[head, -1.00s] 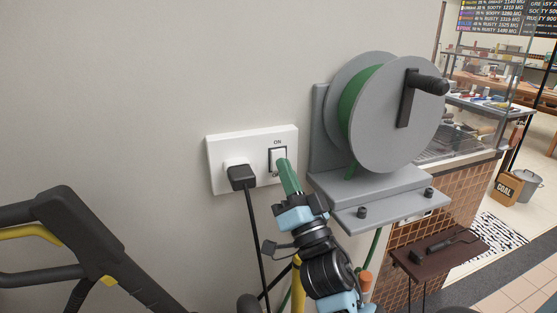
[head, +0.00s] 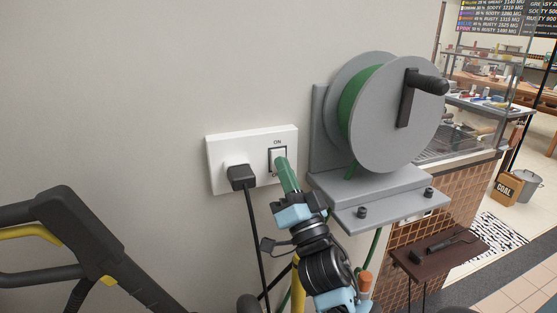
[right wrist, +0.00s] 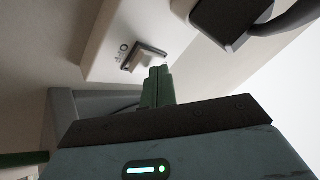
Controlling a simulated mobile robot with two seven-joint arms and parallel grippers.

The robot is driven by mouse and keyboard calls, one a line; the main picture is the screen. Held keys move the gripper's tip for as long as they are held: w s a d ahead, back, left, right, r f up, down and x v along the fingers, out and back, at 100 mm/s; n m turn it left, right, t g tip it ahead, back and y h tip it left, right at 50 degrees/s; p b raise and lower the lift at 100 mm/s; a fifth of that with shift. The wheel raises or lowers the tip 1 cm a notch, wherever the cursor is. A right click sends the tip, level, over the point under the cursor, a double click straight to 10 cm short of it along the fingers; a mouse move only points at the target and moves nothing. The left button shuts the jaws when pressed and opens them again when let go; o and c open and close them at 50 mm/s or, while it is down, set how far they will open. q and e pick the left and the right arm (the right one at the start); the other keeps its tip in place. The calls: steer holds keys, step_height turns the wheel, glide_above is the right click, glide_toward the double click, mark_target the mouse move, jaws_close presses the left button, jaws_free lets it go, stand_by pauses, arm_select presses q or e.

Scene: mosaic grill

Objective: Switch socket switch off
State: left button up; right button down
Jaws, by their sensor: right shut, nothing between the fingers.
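The white wall socket (head: 222,150) has a rocker switch (head: 278,156) on its right side, with "ON" printed above it. A black plug (head: 241,177) sits in the socket's left side, its cable hanging down. My right gripper (head: 283,164) is shut and empty, its green fingertips at the lower part of the switch and hiding the label below it. In the right wrist view the switch (right wrist: 146,58) is just beyond the closed fingertips (right wrist: 160,70). I cannot tell whether they touch it. My left gripper is not in view.
A grey hose reel (head: 393,120) with a green hose is mounted on the wall just right of the socket, above a grey bracket (head: 385,203). A black and yellow handle (head: 75,245) stands at lower left. The wall left of the socket is bare.

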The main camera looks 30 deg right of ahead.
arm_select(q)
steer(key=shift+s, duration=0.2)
arm_select(e)
steer(key=shift+d, duration=0.1)
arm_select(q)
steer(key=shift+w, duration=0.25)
arm_select(e)
steer(key=shift+w+r, duration=0.1)
steer(key=shift+r, duration=0.1)
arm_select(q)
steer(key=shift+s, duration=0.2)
arm_select(e)
steer(key=shift+d, duration=0.1)
stand_by(0.4)
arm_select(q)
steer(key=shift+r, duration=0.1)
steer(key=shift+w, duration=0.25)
arm_select(e)
steer(key=shift+a+f, duration=0.2)
steer(key=shift+f, duration=0.05)
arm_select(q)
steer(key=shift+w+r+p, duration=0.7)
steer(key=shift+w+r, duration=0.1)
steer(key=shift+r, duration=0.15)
arm_select(e)
steer(key=s, duration=0.3)
steer(key=s+a, duration=0.1)
steer(key=s, duration=0.1)
steer(key=shift+a+r, duration=0.1)
steer(key=shift+r, duration=0.25)
